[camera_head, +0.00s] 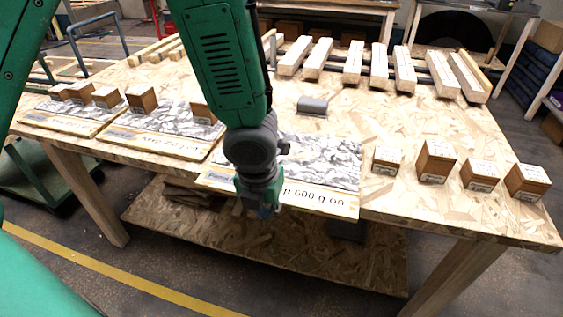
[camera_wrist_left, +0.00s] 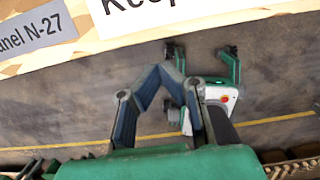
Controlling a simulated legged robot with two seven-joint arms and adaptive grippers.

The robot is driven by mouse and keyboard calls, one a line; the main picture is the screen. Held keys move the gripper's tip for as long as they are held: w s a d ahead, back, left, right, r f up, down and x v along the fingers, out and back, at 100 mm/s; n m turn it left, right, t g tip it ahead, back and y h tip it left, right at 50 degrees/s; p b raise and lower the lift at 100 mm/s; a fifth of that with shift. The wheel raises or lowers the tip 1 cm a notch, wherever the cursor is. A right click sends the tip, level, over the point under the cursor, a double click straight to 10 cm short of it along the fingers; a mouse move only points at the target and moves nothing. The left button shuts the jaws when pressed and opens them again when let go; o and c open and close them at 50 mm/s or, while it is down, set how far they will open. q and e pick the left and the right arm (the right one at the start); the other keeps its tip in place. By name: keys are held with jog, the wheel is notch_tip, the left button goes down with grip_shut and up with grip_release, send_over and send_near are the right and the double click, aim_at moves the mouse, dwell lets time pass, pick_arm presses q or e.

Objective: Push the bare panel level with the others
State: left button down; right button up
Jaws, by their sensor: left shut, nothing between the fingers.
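The bare panel (camera_head: 325,162), marbled with a pale lettered front strip, lies on the table with no blocks on it. Its front edge juts out past the table's front edge. Its strip shows at the top of the left wrist view (camera_wrist_left: 160,20), with a grey "N-27" label. Two similar panels, the middle one (camera_head: 165,125) and the far left one (camera_head: 65,112), carry wooden blocks. My left gripper (camera_wrist_left: 160,72) is shut and empty, in front of the bare panel's front edge. In the head view it (camera_head: 262,207) partly covers that edge; contact cannot be told. My right gripper is not seen.
Several wooden blocks (camera_head: 436,160) stand right of the bare panel. A grey block (camera_head: 312,106) sits behind it. Pale bars (camera_head: 380,66) line the table's back. A lower shelf (camera_head: 300,252) is under the table. A green-and-white part (camera_wrist_left: 212,95) below the gripper is unclear.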

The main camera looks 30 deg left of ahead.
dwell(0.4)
pick_arm(q)
jog(key=shift+w+a+r+p, duration=0.1)
jog(key=shift+w+a+p, duration=0.1)
jog(key=shift+w+p, duration=0.6)
jog(key=shift+w+a+f+p, duration=0.1)
jog(key=shift+w+a+p, duration=0.15)
jog(key=shift+w+p, duration=0.6)
jog(key=shift+w+a+r+p, duration=0.1)
jog(key=shift+w+a+p, duration=0.1)
jog(key=shift+w+p, duration=0.6)
jog(key=shift+w+a+p, duration=0.25)
jog(key=shift+w+p, duration=0.7)
jog(key=shift+w, duration=0.15)
jog(key=shift+w+a+p, duration=0.2)
jog(key=shift+w+p, duration=0.7)
jog(key=shift+w, duration=0.2)
jog(key=shift+s+d+r, duration=0.2)
jog(key=shift+s+r, duration=0.25)
jog(key=shift+s, duration=0.4)
jog(key=shift+s+d+r, duration=0.25)
jog(key=shift+s+r, duration=0.25)
jog(key=shift+s, duration=0.35)
jog(key=shift+s+d+r, duration=0.2)
jog(key=shift+s+r, duration=0.25)
jog(key=shift+s, duration=0.4)
